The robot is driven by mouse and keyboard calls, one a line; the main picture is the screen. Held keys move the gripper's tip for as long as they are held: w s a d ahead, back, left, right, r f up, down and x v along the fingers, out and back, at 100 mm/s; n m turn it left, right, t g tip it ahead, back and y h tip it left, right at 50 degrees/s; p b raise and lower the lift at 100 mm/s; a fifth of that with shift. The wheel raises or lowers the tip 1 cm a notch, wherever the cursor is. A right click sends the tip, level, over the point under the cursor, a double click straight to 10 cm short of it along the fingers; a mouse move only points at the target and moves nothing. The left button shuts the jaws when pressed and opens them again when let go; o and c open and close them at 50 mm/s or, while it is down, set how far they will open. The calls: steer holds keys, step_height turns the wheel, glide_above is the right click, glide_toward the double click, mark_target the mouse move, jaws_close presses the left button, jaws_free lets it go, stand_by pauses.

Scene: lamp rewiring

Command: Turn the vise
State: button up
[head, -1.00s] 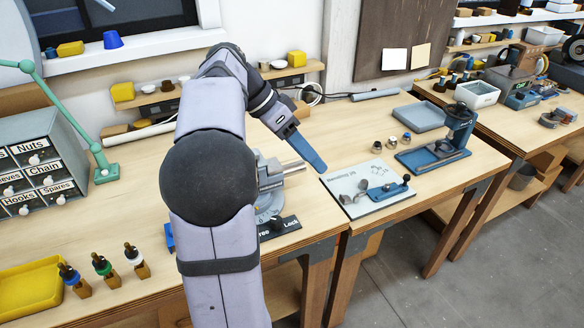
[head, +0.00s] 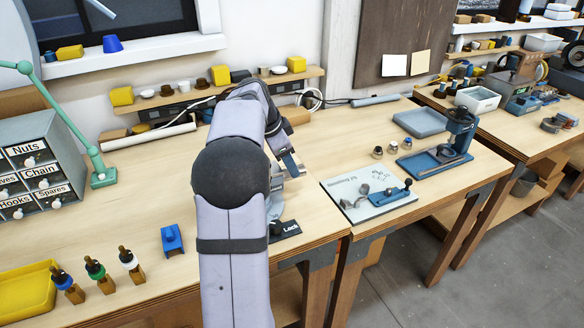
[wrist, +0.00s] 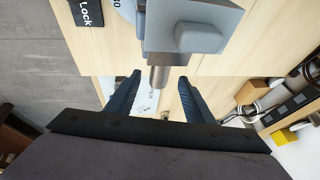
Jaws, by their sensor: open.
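The vise (wrist: 190,30) is grey metal. It fills the top middle of the wrist view, with a round metal bar (wrist: 158,74) sticking out towards me. My gripper (wrist: 159,80) is open, with one dark blue finger on each side of the bar's end. Gaps show between bar and fingers; the bar is not gripped. In the head view my arm hides most of the vise. The black plate marked "Lock" (head: 285,230) shows at its base, and also in the wrist view (wrist: 87,12).
A blue stand (head: 172,240) and several small bottles (head: 95,270) stand left of my arm. A bending-jig board (head: 365,197) lies to the right, with a blue press (head: 445,150) beyond it. A green lamp arm (head: 75,130) rises at left. The bench's middle left is clear.

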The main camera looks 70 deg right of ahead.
steer(key=shift+p+x, duration=0.45)
steer(key=shift+x, duration=1.75)
jaws_close()
steer(key=shift+d, duration=0.1)
steer(key=shift+w+d+r+n+t+p, duration=0.15)
steer(key=shift+w+d+n+t+p, duration=0.45)
steer(key=shift+w+d+n+p, duration=0.45)
steer(key=shift+w+d+n+t+p, duration=0.25)
steer(key=shift+w+n, duration=0.4)
steer(key=shift+w+d+n+t+p, duration=0.2)
steer(key=shift+w+n+p, duration=0.1)
steer(key=shift+w+n, duration=0.35)
steer(key=shift+w+d+n+t+p, duration=0.25)
steer(key=shift+w+n, duration=0.4)
